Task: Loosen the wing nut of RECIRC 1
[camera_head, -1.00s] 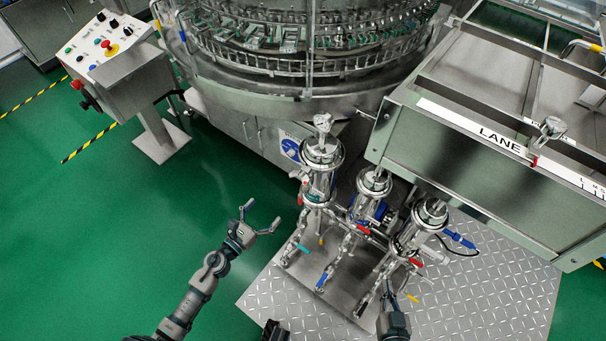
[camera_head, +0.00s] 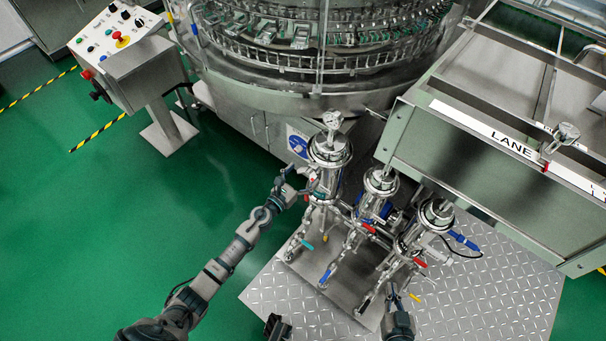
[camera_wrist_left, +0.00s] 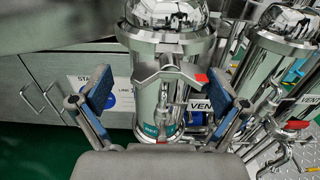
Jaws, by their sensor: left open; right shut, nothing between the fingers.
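The leftmost of three steel filter housings (camera_head: 327,183) stands upright on the skid, with a gauge on top. In the left wrist view it fills the middle (camera_wrist_left: 163,103). A grey winged piece, apparently the wing nut (camera_wrist_left: 168,73), sits on its front below the clamp ring, with a red mark at its right end. My right gripper (camera_head: 396,294) is shut and empty at the skid's front.
Two more housings (camera_head: 378,192) (camera_head: 434,218) stand to the right, with pipes and coloured valve handles around them. A LANE conveyor guard (camera_head: 470,150) hangs over the right side. The washer (camera_head: 270,100) stands behind.

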